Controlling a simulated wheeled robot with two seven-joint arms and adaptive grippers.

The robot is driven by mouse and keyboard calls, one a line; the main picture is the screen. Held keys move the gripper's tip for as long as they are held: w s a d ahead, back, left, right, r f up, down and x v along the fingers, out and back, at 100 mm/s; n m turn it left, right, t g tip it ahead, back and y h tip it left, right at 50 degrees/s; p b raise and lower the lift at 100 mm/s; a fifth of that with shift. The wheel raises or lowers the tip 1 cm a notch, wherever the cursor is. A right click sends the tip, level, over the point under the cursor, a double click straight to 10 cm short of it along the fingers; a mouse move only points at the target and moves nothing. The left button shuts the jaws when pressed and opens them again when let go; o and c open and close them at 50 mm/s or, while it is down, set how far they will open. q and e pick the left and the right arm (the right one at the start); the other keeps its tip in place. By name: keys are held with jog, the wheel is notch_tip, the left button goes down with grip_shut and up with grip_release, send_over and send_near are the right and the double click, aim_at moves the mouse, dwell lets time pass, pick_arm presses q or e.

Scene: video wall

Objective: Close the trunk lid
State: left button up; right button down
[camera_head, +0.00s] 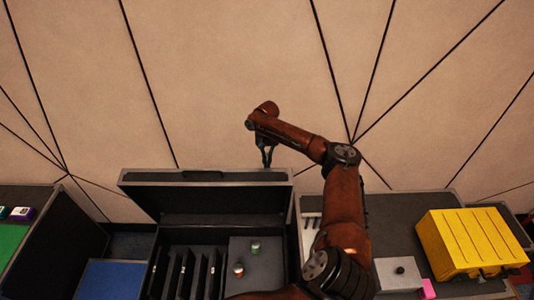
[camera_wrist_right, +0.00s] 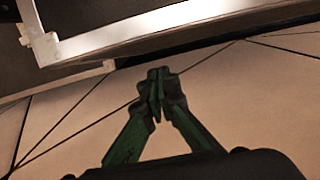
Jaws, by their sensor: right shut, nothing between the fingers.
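The trunk (camera_head: 155,284) is a dark case at the lower middle of the head view. Its lid (camera_head: 204,200) stands raised at the back, with a handle on its top edge. My right gripper (camera_head: 267,160) is shut and empty, pointing down just above and behind the lid's top edge near its right end. In the right wrist view its fingertips (camera_wrist_right: 156,80) meet, below a dark panel with a light metal edge (camera_wrist_right: 150,32), apparently the lid. Whether they touch the lid cannot be told. My left gripper is out of view.
Inside the trunk are dark dividers (camera_head: 185,272) and a grey panel with two small cans (camera_head: 255,248). A yellow case (camera_head: 470,243) sits on the right over a grey surface. A green-topped case (camera_head: 20,240) is at left, a blue panel (camera_head: 112,280) beside it. A beige wall rises behind.

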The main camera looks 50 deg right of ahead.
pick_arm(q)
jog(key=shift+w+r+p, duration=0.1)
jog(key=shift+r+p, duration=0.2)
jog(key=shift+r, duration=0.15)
pick_arm(e)
jog(key=shift+s+a, duration=1)
jog(key=shift+a, duration=0.2)
